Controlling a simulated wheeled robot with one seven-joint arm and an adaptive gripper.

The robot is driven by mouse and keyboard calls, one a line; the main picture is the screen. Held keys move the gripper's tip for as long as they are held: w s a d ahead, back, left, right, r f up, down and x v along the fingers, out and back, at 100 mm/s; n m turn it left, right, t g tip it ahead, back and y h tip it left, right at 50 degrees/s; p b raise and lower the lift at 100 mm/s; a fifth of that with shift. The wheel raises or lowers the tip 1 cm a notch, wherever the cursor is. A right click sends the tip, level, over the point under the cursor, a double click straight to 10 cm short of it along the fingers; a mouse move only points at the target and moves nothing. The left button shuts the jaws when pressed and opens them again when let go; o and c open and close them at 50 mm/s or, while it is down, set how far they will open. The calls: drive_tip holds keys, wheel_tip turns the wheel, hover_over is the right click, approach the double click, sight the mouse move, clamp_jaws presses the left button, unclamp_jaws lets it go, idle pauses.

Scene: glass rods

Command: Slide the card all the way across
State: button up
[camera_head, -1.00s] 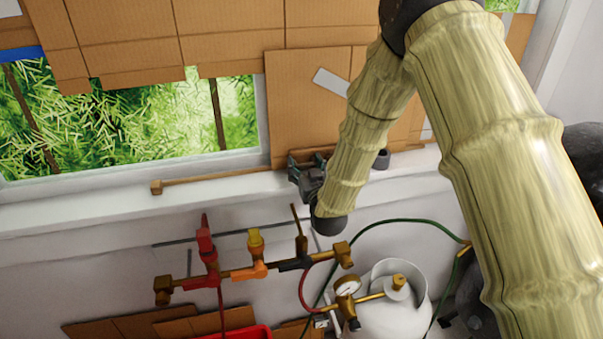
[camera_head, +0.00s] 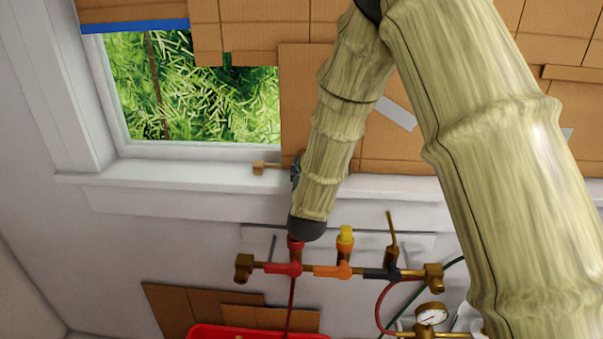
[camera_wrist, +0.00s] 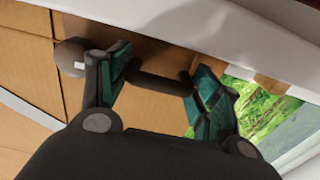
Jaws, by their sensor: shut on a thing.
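The card is a brown cardboard panel (camera_head: 298,95) in front of the window in the head view. Its left edge stands right of the uncovered glass, so the left part of the window is open. My gripper, seen in the wrist view (camera_wrist: 160,66), is shut on a black bar handle (camera_wrist: 155,83), with teal fingers at both ends of it. Cardboard (camera_wrist: 28,65) lies behind and left of it in that view. In the head view the gripper (camera_head: 296,172) is mostly hidden behind my arm, low by the card's left edge.
A wooden end block (camera_head: 260,167) sits on the window sill (camera_head: 170,176), just left of my gripper. A pipe manifold with valves (camera_head: 335,270) stands below, with a gauge (camera_head: 431,315) and a red bin (camera_head: 250,333). Leafy green (camera_head: 210,95) shows through the glass.

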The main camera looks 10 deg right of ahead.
drive_tip(key=shift+w+a, duration=0.15)
drive_tip(key=shift+a, duration=0.2)
drive_tip(key=o, duration=1.4)
drive_tip(key=shift+a, duration=0.1)
drive_tip(key=shift+s+a+f, duration=0.1)
drive_tip(key=shift+s+f, duration=0.15)
drive_tip(key=shift+s, duration=0.1)
drive_tip(key=shift+o, duration=0.6)
drive_tip(key=r+v, duration=0.1)
drive_tip(key=v, duration=0.7)
drive_tip(key=shift+s, duration=0.35)
drive_tip(key=shift+s+a+f, duration=0.15)
drive_tip(key=shift+s+a, duration=0.05)
drive_tip(key=shift+s, duration=0.4)
drive_tip(key=shift+s+a+f, duration=0.15)
drive_tip(key=shift+s, duration=0.45)
